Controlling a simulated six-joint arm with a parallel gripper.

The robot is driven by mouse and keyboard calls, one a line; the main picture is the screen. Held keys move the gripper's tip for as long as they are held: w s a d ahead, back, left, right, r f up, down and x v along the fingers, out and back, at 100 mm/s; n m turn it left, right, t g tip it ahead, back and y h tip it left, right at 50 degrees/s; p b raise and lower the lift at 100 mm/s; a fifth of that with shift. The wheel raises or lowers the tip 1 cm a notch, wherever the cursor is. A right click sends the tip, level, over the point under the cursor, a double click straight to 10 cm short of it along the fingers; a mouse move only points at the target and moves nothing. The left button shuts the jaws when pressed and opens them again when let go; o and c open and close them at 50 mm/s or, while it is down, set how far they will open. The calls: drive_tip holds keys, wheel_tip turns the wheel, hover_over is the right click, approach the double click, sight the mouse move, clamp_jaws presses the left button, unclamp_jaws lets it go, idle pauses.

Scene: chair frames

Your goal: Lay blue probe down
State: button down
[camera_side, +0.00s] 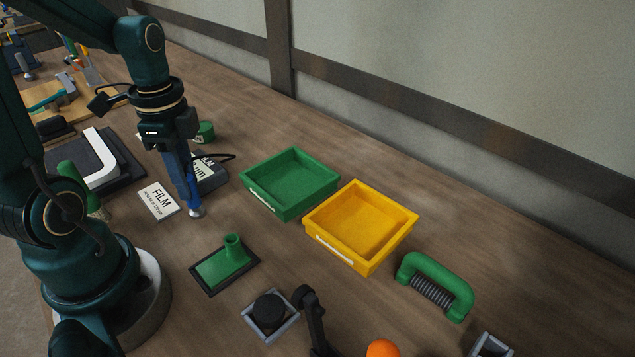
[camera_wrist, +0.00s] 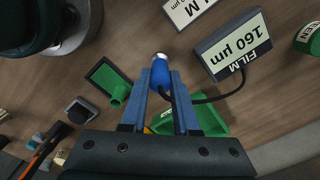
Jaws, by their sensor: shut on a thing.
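My gripper (camera_side: 190,192) is shut on the blue probe (camera_wrist: 160,76), and its fingers lie along both sides of it in the wrist view. The probe's silver tip (camera_side: 196,212) points down near the bench top; I cannot tell whether it touches. In the side view, the fingers hide most of the blue body. A black cable runs from the probe to a grey gauge box (camera_wrist: 231,45), whose display reads "FILM 160 µm". The box also shows in the side view (camera_side: 210,178), partly behind my gripper.
A white FILM card (camera_side: 158,201) lies left of the probe tip. A green piece with an upright tube (camera_side: 222,264) is in front. A green tray (camera_side: 290,206) and a yellow tray (camera_side: 367,258) stand to the right. Bare bench lies between the tip and the green piece.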

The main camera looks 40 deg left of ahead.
drive_tip(key=shift+f, duration=0.65)
drive_tip(key=shift+f, duration=0.35)
drive_tip(key=c, duration=0.6)
unclamp_jaws()
drive_tip(key=shift+r, duration=2.6)
